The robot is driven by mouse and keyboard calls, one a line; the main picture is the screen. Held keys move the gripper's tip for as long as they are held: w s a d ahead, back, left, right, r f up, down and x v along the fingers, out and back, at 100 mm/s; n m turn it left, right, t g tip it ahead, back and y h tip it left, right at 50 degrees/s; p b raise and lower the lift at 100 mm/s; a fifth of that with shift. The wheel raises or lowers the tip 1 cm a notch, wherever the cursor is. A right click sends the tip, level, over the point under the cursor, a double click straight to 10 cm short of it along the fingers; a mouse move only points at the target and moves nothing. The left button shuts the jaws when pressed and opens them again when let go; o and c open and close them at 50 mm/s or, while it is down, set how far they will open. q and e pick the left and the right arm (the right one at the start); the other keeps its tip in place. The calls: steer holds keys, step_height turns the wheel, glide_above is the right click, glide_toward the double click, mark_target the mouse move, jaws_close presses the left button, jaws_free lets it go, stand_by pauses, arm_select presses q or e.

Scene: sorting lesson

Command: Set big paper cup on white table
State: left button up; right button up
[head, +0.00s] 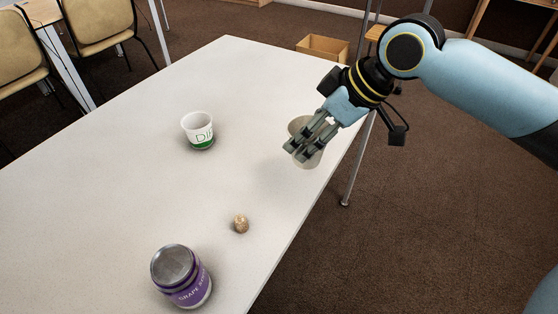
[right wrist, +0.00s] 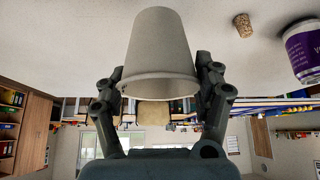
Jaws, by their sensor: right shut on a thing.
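The big paper cup (head: 310,161) is plain pale grey and is held over the right part of the white table (head: 262,72), near its right edge. My right gripper (head: 298,151) is shut on it, with fingers on both sides of its wall. In the right wrist view the cup (right wrist: 160,50) sits between the fingers (right wrist: 160,82), its rim toward the palm and its narrow base toward the table. I cannot tell whether its base touches the table. The fingers hide part of the cup in the head view. My left gripper is not in view.
A white tub with green print (head: 197,130) stands on the table left of the held cup. A cork (head: 241,224) and a purple-labelled jar (head: 182,277) stand nearer. The table between them is clear. A cardboard box (head: 323,47) and chairs (head: 98,24) are beyond.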

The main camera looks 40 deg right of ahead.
mark_target(311, 165)
steer(key=shift+a+b+x, duration=0.25)
steer(key=shift+x, duration=1.2)
steer(key=shift+a+b+x, duration=0.2)
steer(key=shift+x, duration=1.3)
steer(key=shift+a+b+x, duration=0.25)
steer(key=shift+x, duration=1.2)
steer(key=shift+s, duration=0.2)
steer(key=o, duration=0.8)
steer(key=p+v, duration=0.2)
steer(key=v, duration=1)
steer(key=shift+r+p, duration=0.15)
steer(key=shift+p, duration=0.15)
